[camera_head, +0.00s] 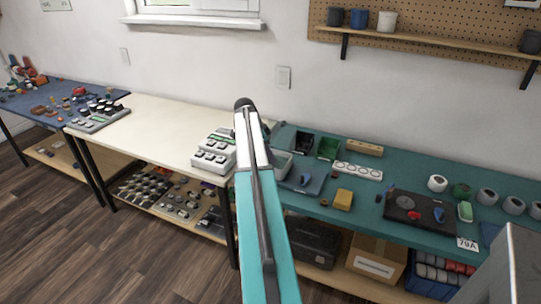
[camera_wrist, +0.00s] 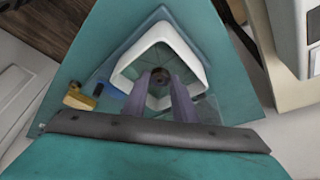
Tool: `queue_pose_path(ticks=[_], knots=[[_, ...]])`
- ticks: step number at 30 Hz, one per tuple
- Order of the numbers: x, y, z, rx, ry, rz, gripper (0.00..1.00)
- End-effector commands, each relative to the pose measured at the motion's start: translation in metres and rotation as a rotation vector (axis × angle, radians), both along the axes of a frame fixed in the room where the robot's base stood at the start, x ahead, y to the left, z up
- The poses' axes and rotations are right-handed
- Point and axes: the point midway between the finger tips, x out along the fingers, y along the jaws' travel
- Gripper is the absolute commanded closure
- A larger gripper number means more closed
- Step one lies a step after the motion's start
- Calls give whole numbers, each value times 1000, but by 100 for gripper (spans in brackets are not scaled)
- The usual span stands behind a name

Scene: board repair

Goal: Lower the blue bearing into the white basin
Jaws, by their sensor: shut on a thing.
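The white basin (camera_wrist: 150,37) is in the middle of the wrist view, its thick pale rim seen from above. In the head view a pale box edge, likely the same basin (camera_head: 284,164), shows just right of my arm, partly hidden by it. My gripper (camera_wrist: 161,84) is over the basin's opening, its two fingers shut on a small, dark, round piece, the bearing (camera_wrist: 160,76). Its blue colour hardly shows here, and I cannot tell how far above the basin floor it is. In the head view my arm hides the gripper and bearing.
The basin stands on the teal table (camera_head: 330,224). To its right are a grey-blue tray (camera_head: 315,188) with a blue item, a yellow block (camera_head: 343,199) and a white strip (camera_head: 358,171). A white device (camera_head: 214,152) stands left of my arm on the cream table (camera_head: 150,125).

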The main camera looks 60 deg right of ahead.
Motion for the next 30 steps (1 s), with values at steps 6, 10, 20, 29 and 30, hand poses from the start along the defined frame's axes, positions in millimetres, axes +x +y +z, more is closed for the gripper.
queue_pose_path(ticks=[6, 10, 20, 29, 30], knots=[[0, 0, -2, 0, 0, 0, 97], [0, 0, -4, 0, 0, 0, 97], [0, 0, -7, 0, 0, 0, 97], [0, 0, -10, 0, 0, 0, 97], [0, 0, -10, 0, 0, 0, 97]])
